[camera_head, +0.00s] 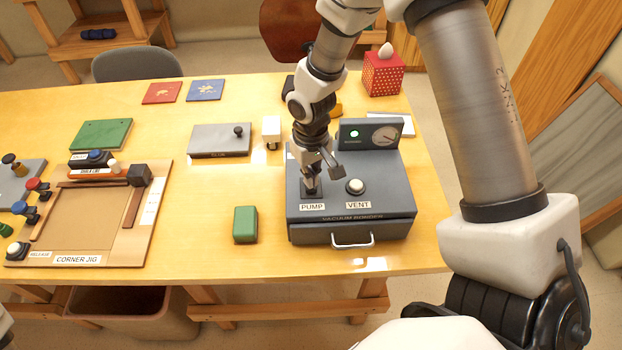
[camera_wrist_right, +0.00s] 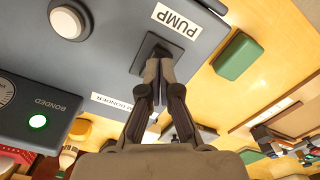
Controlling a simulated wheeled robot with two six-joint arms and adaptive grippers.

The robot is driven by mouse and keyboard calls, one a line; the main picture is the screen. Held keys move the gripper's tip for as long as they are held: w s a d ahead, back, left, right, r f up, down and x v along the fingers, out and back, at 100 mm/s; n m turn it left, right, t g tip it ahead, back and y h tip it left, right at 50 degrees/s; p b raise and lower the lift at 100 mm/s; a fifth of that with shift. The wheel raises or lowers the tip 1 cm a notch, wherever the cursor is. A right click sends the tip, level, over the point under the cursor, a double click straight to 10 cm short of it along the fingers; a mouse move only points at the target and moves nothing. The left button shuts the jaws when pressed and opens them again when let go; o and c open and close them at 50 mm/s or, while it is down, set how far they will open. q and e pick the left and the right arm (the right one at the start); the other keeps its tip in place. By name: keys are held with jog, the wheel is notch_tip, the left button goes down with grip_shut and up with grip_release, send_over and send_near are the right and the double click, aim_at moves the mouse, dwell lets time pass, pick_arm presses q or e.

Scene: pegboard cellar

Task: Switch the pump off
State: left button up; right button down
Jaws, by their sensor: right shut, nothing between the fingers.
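The grey vacuum bonder (camera_head: 400,190) stands on the wooden table, right of centre. The PUMP label (camera_head: 312,207) is at its front left, with the dark switch (camera_wrist_right: 146,53) behind it; its rocker is mostly hidden by my fingers. My right gripper (camera_head: 314,184) points down at the switch, shut and empty. In the right wrist view its fingertips (camera_wrist_right: 161,66) are together over the switch plate; I cannot tell whether they touch. The bonder's BONDED lamp (camera_head: 354,134) glows green beside a round gauge (camera_head: 384,135). My left gripper is not in view.
The white VENT button (camera_head: 355,186) is close to the right of the pump switch. A green block (camera_head: 245,224) lies left of the bonder, and a corner jig (camera_head: 92,218) farther left. A red dotted box (camera_head: 383,76) stands behind the bonder.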

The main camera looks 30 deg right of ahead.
jog(key=shift+s+f+b, duration=0.1)
jog(key=shift+f+b, duration=0.5)
jog(key=shift+f, duration=0.3)
jog(key=shift+r, duration=0.1)
notch_tip(320, 180, up, 2)
jog(key=shift+r+p, duration=0.1)
jog(key=shift+p, duration=1.05)
notch_tip(320, 180, up, 2)
jog(key=shift+r+p, duration=0.25)
jog(key=shift+p, duration=0.8)
notch_tip(320, 180, up, 2)
jog(key=shift+r+p, duration=0.15)
jog(key=shift+p, duration=0.9)
